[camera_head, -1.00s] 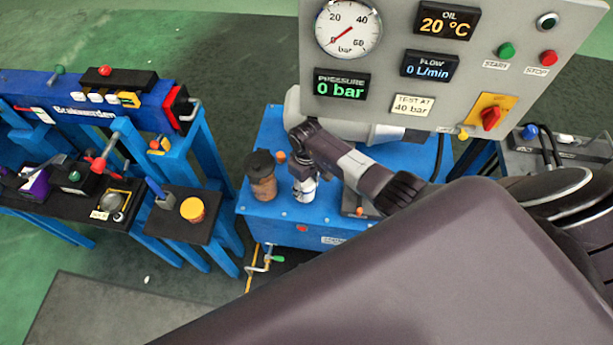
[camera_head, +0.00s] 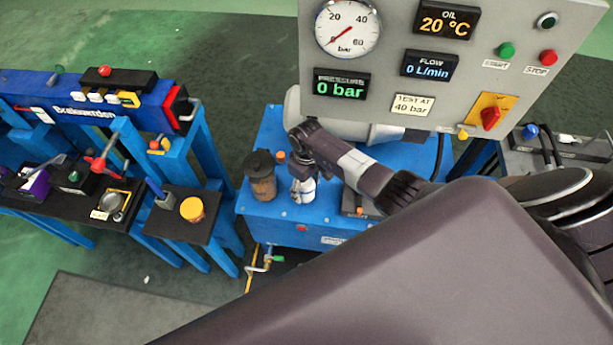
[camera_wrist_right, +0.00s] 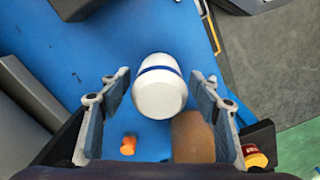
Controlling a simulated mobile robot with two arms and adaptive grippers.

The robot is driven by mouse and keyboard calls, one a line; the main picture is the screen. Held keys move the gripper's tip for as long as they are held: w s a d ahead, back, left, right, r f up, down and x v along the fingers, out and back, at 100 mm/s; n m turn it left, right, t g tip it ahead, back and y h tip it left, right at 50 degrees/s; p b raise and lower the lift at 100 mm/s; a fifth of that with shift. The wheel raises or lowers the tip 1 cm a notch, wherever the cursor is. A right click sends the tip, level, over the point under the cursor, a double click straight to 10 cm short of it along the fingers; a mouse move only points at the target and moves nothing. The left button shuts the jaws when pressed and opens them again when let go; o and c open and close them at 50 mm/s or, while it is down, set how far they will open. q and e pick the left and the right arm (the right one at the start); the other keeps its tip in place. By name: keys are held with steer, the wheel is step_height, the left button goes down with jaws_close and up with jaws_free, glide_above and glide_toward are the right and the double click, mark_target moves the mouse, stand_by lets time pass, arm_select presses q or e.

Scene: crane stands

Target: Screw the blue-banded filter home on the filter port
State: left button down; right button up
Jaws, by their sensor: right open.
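The blue-banded filter (camera_head: 303,194) is a small white canister on the blue tank top. In the right wrist view the filter (camera_wrist_right: 159,92) shows its white rounded body and dark blue band. My right gripper (camera_head: 302,178) is over it from above, and its open fingers (camera_wrist_right: 163,90) stand on either side of the filter with a gap at each side. The filter port is hidden under the filter, so I cannot tell how far the filter is seated. My left gripper is not in view.
A brown, dark-topped canister (camera_head: 262,177) stands just left of the filter. A small orange cap (camera_head: 280,157) is behind it. The grey gauge panel (camera_head: 380,95) rises behind my arm. A side shelf (camera_head: 178,228) holds a yellow-orange jar (camera_head: 192,209).

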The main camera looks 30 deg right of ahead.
steer(key=n, duration=0.4)
steer(key=shift+w+d+n, duration=0.1)
steer(key=shift+n, duration=0.3)
steer(key=shift+n+b, duration=0.5)
steer(key=shift+n, duration=0.6)
steer(key=n, duration=0.3)
steer(key=shift+b, duration=0.3)
steer(key=n, duration=0.2)
steer(key=shift+w+d+n+b, duration=0.1)
steer(key=shift+n+b, duration=0.2)
steer(key=shift+b, duration=0.05)
steer(key=shift+n, duration=1.2)
steer(key=n+b, duration=0.1)
steer(key=n, duration=0.2)
steer(key=shift+w+f+b, duration=0.1)
steer(key=shift+b, duration=0.2)
steer(key=shift+n+b, duration=0.3)
steer(key=shift+n, duration=0.8)
steer(key=shift+n+b, duration=0.45)
steer(key=shift+n, duration=0.55)
steer(key=n+b, duration=0.1)
steer(key=n, duration=0.2)
steer(key=shift+a, duration=0.2)
steer(key=shift+n+b, duration=0.65)
steer(key=shift+n, duration=0.55)
steer(key=shift+n+b, duration=0.4)
steer(key=shift+n, duration=1)
